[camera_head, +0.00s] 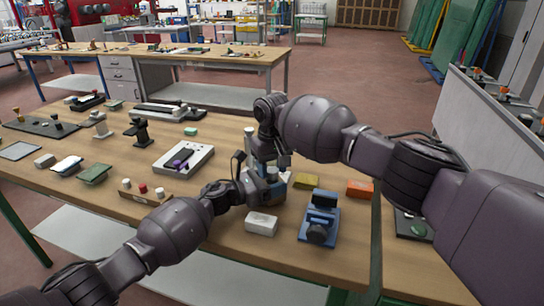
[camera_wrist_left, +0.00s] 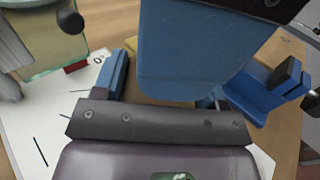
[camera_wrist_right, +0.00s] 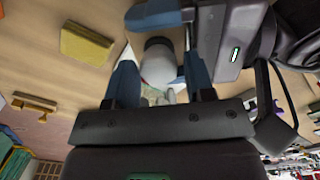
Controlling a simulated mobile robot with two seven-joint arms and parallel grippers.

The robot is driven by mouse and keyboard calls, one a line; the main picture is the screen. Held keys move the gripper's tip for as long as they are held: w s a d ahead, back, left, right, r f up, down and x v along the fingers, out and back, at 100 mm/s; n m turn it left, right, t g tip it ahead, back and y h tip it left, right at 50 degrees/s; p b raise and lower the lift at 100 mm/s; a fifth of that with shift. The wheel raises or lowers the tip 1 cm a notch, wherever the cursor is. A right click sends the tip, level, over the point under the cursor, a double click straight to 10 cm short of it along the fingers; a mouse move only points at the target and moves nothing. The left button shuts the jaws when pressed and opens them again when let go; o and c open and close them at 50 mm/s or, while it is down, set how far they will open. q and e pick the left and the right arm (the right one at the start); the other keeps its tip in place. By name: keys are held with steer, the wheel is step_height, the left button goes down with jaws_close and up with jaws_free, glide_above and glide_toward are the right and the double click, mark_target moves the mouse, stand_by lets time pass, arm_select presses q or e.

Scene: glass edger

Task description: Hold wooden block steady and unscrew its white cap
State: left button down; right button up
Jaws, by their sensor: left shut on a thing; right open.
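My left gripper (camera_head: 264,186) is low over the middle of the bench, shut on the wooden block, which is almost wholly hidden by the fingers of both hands. In the left wrist view a broad blue right finger (camera_wrist_left: 195,50) blocks the space between the left fingers. My right gripper (camera_head: 277,172) comes from above, close to the left one, and is open. In the right wrist view a round white cap (camera_wrist_right: 158,62) lies between its two blue fingers. I cannot tell whether they touch it. The left gripper (camera_wrist_right: 150,14) also shows there, right beside the cap.
A blue device (camera_head: 320,217) and a white block (camera_head: 262,224) stand near the front edge. A yellow block (camera_head: 306,181) and an orange block (camera_head: 360,189) lie to the right. A wooden strip (camera_head: 146,197) with white and red knobs and a white tray (camera_head: 184,158) are left.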

steer(key=shift+f, duration=0.65)
steer(key=shift+c, duration=0.5)
steer(key=c, duration=0.6)
steer(key=shift+n, duration=1.7)
steer(key=o, duration=1)
steer(key=shift+s+a, duration=0.1)
